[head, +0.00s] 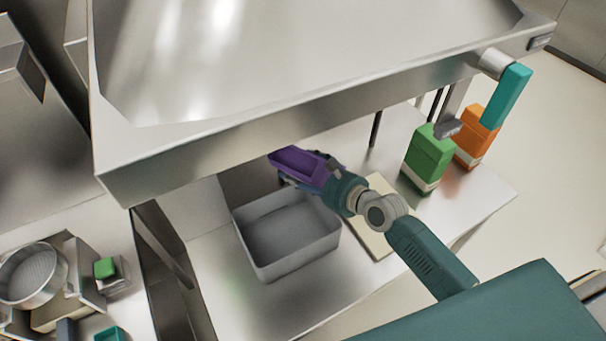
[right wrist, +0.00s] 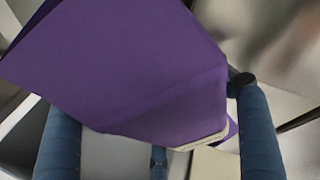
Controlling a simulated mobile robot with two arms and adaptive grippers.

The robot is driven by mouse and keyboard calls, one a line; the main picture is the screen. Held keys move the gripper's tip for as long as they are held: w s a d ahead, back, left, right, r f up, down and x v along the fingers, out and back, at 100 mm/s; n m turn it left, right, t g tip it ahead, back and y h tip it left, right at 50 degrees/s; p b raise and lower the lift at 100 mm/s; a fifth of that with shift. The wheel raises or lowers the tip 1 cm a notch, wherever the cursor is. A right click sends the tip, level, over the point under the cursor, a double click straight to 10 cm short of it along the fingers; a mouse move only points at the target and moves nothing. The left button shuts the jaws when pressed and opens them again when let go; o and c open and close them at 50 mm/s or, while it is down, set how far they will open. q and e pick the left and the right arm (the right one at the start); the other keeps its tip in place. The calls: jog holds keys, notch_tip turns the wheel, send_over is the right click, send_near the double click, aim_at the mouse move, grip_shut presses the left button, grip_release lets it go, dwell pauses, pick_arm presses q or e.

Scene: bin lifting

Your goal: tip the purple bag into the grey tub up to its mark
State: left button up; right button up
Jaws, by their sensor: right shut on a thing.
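The purple bag (head: 298,166) is held above the back edge of the grey tub (head: 290,265), tilted, with its hollow-looking upper side showing. My right gripper (head: 313,182) is shut on the bag, its arm coming from the lower right. In the right wrist view the bag (right wrist: 130,75) fills much of the picture between the blue fingers, with a pale edge at its lower end. The tub stands on the steel table, open at the top; its inside looks plain grey. I cannot make out its mark or any pouring stuff. My left gripper is not in view.
A large steel hood or shelf (head: 300,112) overhangs the back of the table. A pale board (head: 378,243) lies right of the tub. Green (head: 428,158) and orange (head: 470,143) cartons stand at the right. A round metal pan (head: 32,272) is at lower left.

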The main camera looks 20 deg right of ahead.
jog(key=shift+w+d+f+n+t+h+b, duration=0.2)
jog(key=shift+w+d+n+t+b, duration=0.25)
jog(key=shift+b, duration=1.1)
jog(key=shift+w+d+f+n+t+h+b, duration=0.1)
jog(key=shift+w+d+n+t+h+b, duration=0.3)
jog(key=shift+b, duration=1.15)
jog(key=shift+w+d+f+n+t+b, duration=0.4)
jog(key=shift+n+b, duration=0.3)
jog(key=shift+b, duration=1.45)
jog(key=shift+w+d+f+n+t+b, duration=0.15)
jog(key=shift+f+n+b, duration=0.4)
jog(key=shift+b, duration=1.6)
dwell(0.3)
jog(key=shift+d+f+n, duration=0.15)
jog(key=shift+n, duration=0.15)
